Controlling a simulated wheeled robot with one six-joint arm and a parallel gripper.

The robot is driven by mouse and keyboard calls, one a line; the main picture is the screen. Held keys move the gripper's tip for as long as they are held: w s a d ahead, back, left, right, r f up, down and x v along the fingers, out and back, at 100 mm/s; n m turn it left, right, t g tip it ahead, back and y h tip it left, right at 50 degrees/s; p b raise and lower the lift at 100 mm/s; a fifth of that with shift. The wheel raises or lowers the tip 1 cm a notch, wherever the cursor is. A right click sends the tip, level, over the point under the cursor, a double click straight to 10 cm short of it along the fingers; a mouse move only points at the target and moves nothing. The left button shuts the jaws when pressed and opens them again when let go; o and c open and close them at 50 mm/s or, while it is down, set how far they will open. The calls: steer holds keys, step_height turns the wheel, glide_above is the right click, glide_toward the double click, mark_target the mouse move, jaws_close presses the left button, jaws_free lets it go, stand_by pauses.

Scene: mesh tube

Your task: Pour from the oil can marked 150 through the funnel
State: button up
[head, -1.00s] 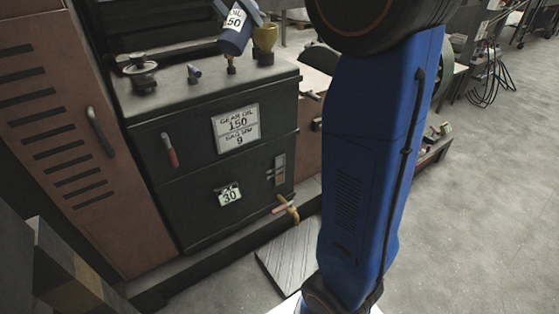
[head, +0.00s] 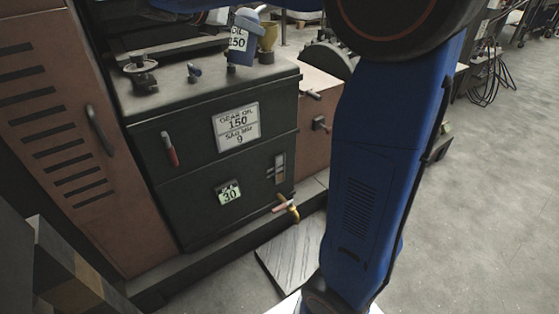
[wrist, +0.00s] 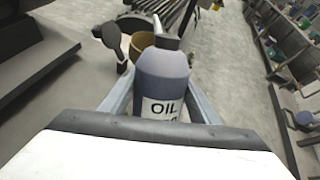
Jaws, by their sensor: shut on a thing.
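The blue oil can (head: 240,45) has a white label reading OIL 150. It is close to upright, above or on the front edge of the dark machine's top; I cannot tell whether it touches. My gripper (wrist: 158,100) is shut around the can (wrist: 165,72), one finger on each side. The can has a dark cap and a pale spout in the wrist view. The brass-coloured funnel (head: 268,38) stands just right of and behind the can, apart from the spout as far as I see. In the wrist view the funnel (wrist: 142,42) is partly hidden behind the can.
The dark machine (head: 190,125) carries a plate reading GEAR OIL 150 (head: 238,127) and a tag reading 30 (head: 229,194). A round cap (head: 140,72) and a small fitting (head: 194,72) stand on its top. Grey floor (head: 480,200) lies open at right.

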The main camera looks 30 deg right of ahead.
mark_target(240, 7)
steer(key=shift+w+d+f+h, duration=0.15)
steer(key=shift+d+f+h, duration=0.05)
steer(key=shift+f+h, duration=0.25)
steer(key=shift+r, duration=3.05)
